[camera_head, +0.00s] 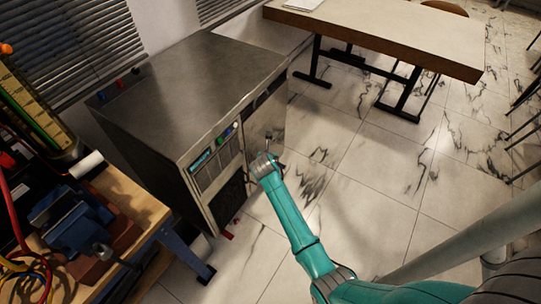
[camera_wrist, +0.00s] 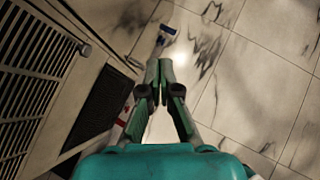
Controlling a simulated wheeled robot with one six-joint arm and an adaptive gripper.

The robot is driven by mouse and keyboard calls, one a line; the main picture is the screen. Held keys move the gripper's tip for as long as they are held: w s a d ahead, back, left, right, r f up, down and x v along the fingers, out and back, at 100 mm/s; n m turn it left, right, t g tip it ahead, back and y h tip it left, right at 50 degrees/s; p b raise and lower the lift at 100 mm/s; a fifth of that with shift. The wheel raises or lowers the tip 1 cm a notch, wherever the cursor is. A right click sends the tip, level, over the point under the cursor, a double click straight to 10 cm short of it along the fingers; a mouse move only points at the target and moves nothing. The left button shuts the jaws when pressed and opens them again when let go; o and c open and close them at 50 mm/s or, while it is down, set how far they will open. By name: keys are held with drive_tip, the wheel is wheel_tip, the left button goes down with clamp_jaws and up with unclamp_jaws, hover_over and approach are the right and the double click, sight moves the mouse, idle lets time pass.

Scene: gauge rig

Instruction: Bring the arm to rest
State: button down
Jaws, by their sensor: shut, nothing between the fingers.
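My teal arm (camera_head: 290,215) reaches from the lower right of the head view toward the front of the steel cabinet (camera_head: 190,85). Its far end overlaps the cabinet front in the picture; I cannot tell whether they touch. My gripper (camera_wrist: 159,70) shows in the wrist view with its two dark green and grey fingers together at the tips. The fingers are empty. They point over the marble tile floor (camera_wrist: 240,85), beside the cabinet's vented front (camera_wrist: 30,65). The fingertips cannot be made out in the head view.
A workbench (camera_head: 130,190) with a blue vise (camera_head: 75,220) and coloured cables stands at the left. A table (camera_head: 390,35) with dark legs stands at the back. Chairs line the right edge. The tiled floor (camera_head: 370,170) between cabinet and table is open.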

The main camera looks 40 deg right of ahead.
drive_tip(key=shift+s+d+r, duration=0.15)
drive_tip(key=shift+s+r, duration=0.25)
drive_tip(key=s+a+f+m+t+y, duration=0.1)
drive_tip(key=s+a+f+m, duration=0.2)
drive_tip(key=s+a, duration=0.3)
drive_tip(key=s+a+f+m+t+y, duration=0.15)
drive_tip(key=s+a+m, duration=0.3)
drive_tip(key=s, duration=0.45)
drive_tip(key=s+a+r+m+t+y, duration=0.25)
drive_tip(key=s+a+m, duration=0.35)
drive_tip(key=s, duration=0.7)
drive_tip(key=s+a+r+m+t, duration=0.1)
drive_tip(key=s+a+r+m, duration=0.2)
drive_tip(key=s+r+m, duration=0.4)
drive_tip(key=s+a+r+m+t+y, duration=0.1)
drive_tip(key=s+a+r+m, duration=0.3)
drive_tip(key=s+r, duration=0.9)
wheel_tip(320, 180, up, 3)
drive_tip(key=m+t, duration=0.1)
drive_tip(key=m, duration=0.2)
drive_tip(key=shift+f, duration=0.1)
